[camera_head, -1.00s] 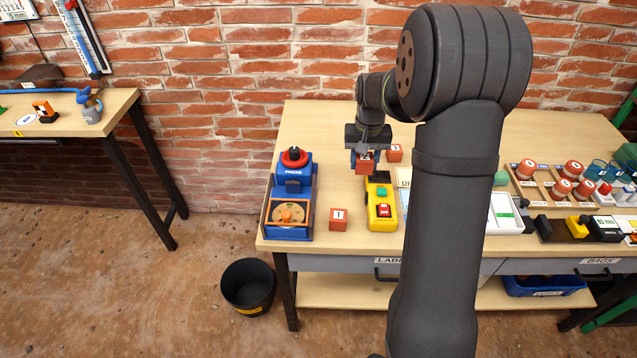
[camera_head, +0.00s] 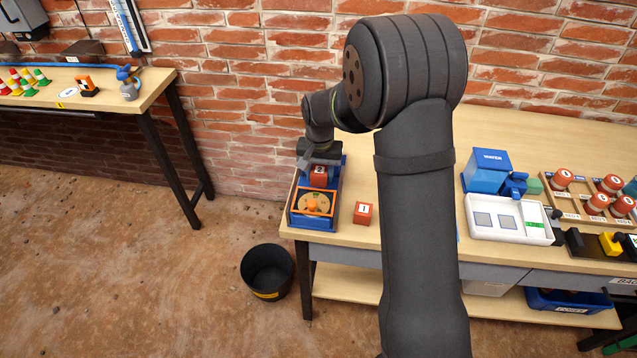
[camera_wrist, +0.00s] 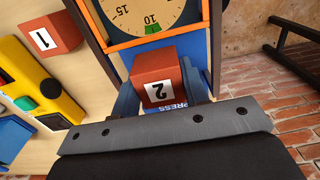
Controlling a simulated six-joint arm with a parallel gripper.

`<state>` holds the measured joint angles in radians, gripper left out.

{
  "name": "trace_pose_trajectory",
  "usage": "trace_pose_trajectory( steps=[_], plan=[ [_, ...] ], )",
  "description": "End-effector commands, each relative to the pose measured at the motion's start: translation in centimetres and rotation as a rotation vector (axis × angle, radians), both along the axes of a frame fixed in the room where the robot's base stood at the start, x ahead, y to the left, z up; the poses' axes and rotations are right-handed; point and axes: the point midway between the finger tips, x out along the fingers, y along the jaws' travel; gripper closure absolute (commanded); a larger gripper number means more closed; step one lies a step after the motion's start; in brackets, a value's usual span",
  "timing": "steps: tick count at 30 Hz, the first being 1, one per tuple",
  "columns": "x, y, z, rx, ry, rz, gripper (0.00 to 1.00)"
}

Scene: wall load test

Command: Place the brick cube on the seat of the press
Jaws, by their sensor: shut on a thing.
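My gripper (camera_head: 318,174) is shut on a brick cube (camera_head: 319,181) marked 2, over the blue press (camera_head: 333,220) at the left end of the table. In the wrist view the held cube (camera_wrist: 156,78) sits between the jaws, in front of the press's dial (camera_wrist: 150,14). The dial (camera_head: 312,202) with its orange knob shows at the press's front. My gripper hides the press's top and seat in the head view. I cannot tell whether the cube touches the press. Another brick cube (camera_head: 362,213), marked 1, stands on the table right of the press.
In the wrist view a yellow box (camera_wrist: 35,87) with a green button lies beside the press. A white tray (camera_head: 509,233) and a blue box (camera_head: 487,165) stand further right. A black bucket (camera_head: 268,270) is on the floor below.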

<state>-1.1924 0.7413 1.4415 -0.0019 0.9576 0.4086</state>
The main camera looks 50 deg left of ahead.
Motion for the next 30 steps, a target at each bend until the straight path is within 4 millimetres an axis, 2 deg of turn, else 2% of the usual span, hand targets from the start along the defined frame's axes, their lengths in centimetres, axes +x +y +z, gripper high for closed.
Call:
trace_pose_trajectory(
  steps=[5,12,23,24,27,30],
  plan=[
    [-0.2,0.3,-1.1,-0.002,0.001,0.000,0.86],
    [-0.2,0.3,-4.2,-0.001,0.001,0.000,0.86],
    [-0.2,0.3,-4.6,0.000,0.000,0.000,0.86],
    [-0.2,0.3,-4.6,0.000,0.000,0.000,0.53],
    [-0.2,0.3,-4.5,0.000,0.000,0.000,0.38],
    [-0.2,0.3,-4.5,0.000,0.000,0.000,0.38]
  ],
)
